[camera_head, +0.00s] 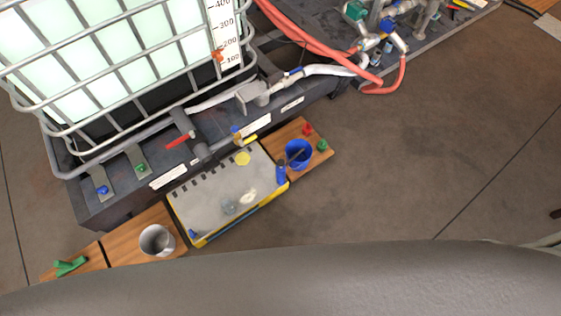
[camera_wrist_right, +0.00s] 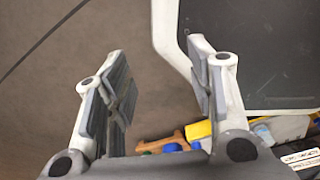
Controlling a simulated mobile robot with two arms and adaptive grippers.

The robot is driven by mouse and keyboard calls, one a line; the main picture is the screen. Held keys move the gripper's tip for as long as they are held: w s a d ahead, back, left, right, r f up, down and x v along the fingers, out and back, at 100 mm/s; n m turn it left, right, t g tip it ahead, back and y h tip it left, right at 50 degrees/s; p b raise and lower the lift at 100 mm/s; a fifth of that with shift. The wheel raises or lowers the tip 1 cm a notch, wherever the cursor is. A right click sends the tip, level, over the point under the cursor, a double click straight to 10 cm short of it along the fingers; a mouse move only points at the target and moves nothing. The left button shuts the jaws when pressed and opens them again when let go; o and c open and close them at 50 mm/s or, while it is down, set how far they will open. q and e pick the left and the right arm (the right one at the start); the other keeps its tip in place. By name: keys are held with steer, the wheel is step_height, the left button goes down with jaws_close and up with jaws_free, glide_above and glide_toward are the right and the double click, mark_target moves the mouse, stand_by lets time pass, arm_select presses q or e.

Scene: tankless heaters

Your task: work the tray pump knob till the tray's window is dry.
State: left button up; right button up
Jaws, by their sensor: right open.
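The grey-topped tray (camera_head: 205,193) with a yellow front edge lies on the floor in the head view, in front of the dark tank base. On it are a yellow disc (camera_head: 242,158), a whitish patch (camera_head: 248,196) and a small clear round item (camera_head: 228,207). A small blue part (camera_head: 193,233) sits at its near left corner. I cannot tell which part is the pump knob or the window, or whether the window is wet. My right gripper (camera_wrist_right: 155,80) is open and empty over brown floor in the right wrist view. My left gripper is not in view.
A blue cup (camera_head: 299,154) stands on a wooden board right of the tray; a metal cup (camera_head: 157,241) stands left. The caged tank (camera_head: 120,50) and red-handled valve (camera_head: 177,142) are behind. Floor at right is clear. A white-framed dark panel (camera_wrist_right: 260,50) is close beside my right gripper.

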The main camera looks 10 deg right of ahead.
jaws_close()
stand_by(1.3)
